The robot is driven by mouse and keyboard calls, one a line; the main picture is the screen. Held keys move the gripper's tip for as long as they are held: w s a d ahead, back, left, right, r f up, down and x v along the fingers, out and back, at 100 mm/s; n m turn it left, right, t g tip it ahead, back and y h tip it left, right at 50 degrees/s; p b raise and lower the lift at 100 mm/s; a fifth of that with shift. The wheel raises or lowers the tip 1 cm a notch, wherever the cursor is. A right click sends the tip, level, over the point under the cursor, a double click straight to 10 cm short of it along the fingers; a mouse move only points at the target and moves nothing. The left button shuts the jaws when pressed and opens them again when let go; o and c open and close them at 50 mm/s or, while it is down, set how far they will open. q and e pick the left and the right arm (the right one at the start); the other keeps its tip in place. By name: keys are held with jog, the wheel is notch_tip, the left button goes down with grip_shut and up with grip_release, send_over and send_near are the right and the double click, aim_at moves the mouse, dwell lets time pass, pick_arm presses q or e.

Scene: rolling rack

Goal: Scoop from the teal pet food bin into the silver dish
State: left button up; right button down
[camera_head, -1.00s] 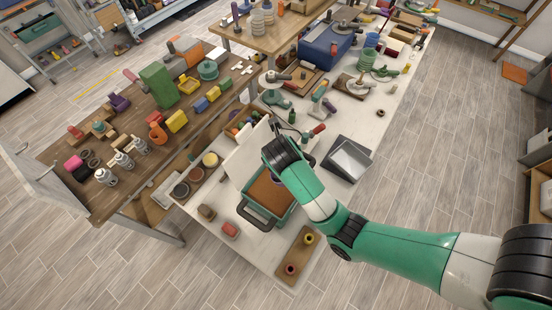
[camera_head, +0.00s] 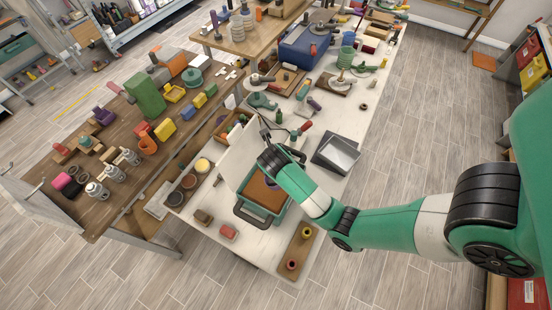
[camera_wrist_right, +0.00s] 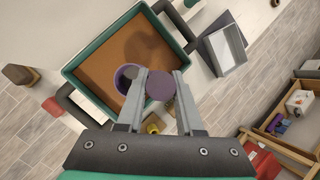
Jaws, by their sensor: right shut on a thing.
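The teal pet food bin (camera_head: 281,216) holds a brown fill and stands on the white table with a pale lid raised behind it; its rim also shows in the right wrist view (camera_wrist_right: 103,41). The silver dish (camera_head: 340,154) sits beside the bin, to its right, and shows in the wrist view (camera_wrist_right: 226,48). My right gripper (camera_wrist_right: 160,76) is shut on a purple scoop (camera_wrist_right: 124,78) and is above the bin. I cannot tell what the scoop's cup holds. My left gripper is out of view.
A wooden board with two small rings (camera_head: 300,248) lies at the table's front corner. Small blocks (camera_head: 228,232) and round tins (camera_head: 188,181) lie left of the bin. Tools and a blue case (camera_head: 303,47) crowd the far end.

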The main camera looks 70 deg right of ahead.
jog(key=shift+f+b, duration=1.4)
jog(key=shift+f, duration=1.55)
jog(key=c, duration=1.3)
grip_release()
grip_shut()
